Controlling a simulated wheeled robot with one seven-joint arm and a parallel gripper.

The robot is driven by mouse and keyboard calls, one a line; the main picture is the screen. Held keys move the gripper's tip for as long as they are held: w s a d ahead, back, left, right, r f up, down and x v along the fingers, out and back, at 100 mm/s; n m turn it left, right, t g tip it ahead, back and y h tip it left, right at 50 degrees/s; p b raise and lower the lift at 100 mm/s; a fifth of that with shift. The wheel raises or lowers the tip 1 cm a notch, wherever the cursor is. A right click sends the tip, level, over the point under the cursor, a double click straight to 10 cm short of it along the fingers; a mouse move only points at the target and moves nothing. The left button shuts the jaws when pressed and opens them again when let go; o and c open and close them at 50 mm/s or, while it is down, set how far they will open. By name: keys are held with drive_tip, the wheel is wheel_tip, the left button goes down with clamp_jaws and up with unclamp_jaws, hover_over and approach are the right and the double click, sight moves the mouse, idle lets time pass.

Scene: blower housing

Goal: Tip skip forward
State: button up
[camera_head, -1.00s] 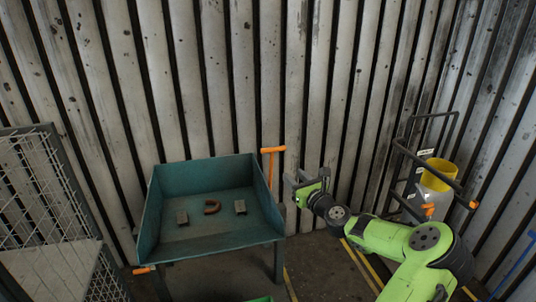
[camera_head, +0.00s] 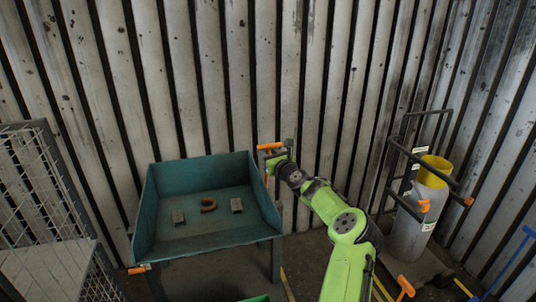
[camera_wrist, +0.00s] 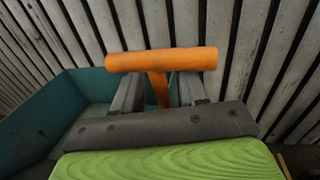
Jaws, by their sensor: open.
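The skip (camera_head: 208,247) is a teal open-fronted metal tray on legs, standing level against the corrugated wall. A rusty U-shaped piece (camera_head: 208,204) and two small grey blocks (camera_head: 178,217) (camera_head: 236,205) lie on its floor. An orange T-handle (camera_head: 270,147) stands at its right side; it also shows in the wrist view (camera_wrist: 160,60). My gripper (camera_head: 281,152) is at this handle. In the wrist view my gripper (camera_wrist: 160,92) is open, with one finger on each side of the handle's stem, below the crossbar. Contact with the stem cannot be told.
A mesh cage panel (camera_head: 45,190) stands at the left. A trolley (camera_head: 413,170) with a grey cylinder (camera_head: 412,228) and yellow collar (camera_head: 434,168) stands at the right. A small orange grip (camera_head: 137,270) is at the skip's front left. The corrugated wall is close behind.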

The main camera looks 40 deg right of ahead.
clamp_jaws()
idle(0.3)
